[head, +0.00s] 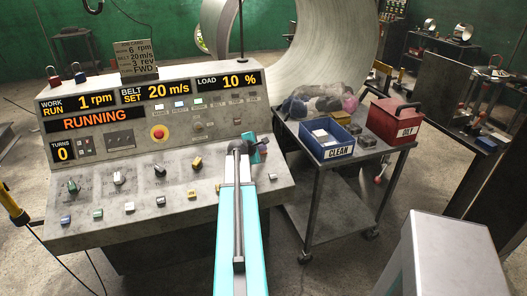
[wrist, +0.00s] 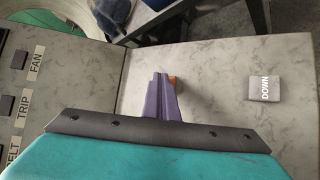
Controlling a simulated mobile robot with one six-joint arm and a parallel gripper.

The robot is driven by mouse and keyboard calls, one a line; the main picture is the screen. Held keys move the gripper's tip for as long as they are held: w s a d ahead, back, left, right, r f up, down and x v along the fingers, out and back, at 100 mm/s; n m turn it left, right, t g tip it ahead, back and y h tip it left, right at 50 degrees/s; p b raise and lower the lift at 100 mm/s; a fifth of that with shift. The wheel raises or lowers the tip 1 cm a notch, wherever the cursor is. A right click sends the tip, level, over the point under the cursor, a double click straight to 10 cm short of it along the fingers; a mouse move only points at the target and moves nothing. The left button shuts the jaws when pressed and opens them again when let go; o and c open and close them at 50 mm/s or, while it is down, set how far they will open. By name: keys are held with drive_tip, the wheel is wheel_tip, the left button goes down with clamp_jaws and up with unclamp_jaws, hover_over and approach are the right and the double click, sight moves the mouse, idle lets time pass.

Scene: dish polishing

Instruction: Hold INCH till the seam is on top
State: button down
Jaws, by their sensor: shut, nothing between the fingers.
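A large grey metal dish (head: 330,50) stands behind the console (head: 105,150), cut off by the top edge; I cannot make out a seam on it. The console displays read RUNNING (head: 98,119), work 1 rpm, belt set 20 m/s, load 10 % and turns 0. Several buttons and knobs are on the panel; I cannot read an INCH label. My gripper (wrist: 163,80) is shut and empty in the wrist view, over the pale panel. A grey DOWN button (wrist: 265,88) lies to the right.
A red stop button (head: 159,133) is mid-panel. A cart (head: 345,170) to the right holds a blue CLEAN bin (head: 327,137), a red bin (head: 393,120) and a clear bag of cloths (head: 318,103). FAN (wrist: 37,62) and TRIP (wrist: 22,103) labels show at the left in the wrist view.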

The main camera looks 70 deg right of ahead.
drive_tip(key=shift+r, duration=0.15)
idle(0.4)
drive_tip(key=shift+s+a+r+p, duration=0.2)
drive_tip(key=shift+a+r+p, duration=0.05)
drive_tip(key=shift+r+p, duration=0.4)
drive_tip(key=shift+r, duration=0.1)
drive_tip(key=r+p, duration=0.1)
drive_tip(key=a+r+p, duration=0.1)
drive_tip(key=r, duration=0.1)
drive_tip(key=s+r+p, duration=0.1)
drive_tip(key=shift+a+r, duration=0.15)
drive_tip(key=shift+r, duration=0.2)
idle(0.4)
drive_tip(key=shift+s, duration=0.2)
idle(0.3)
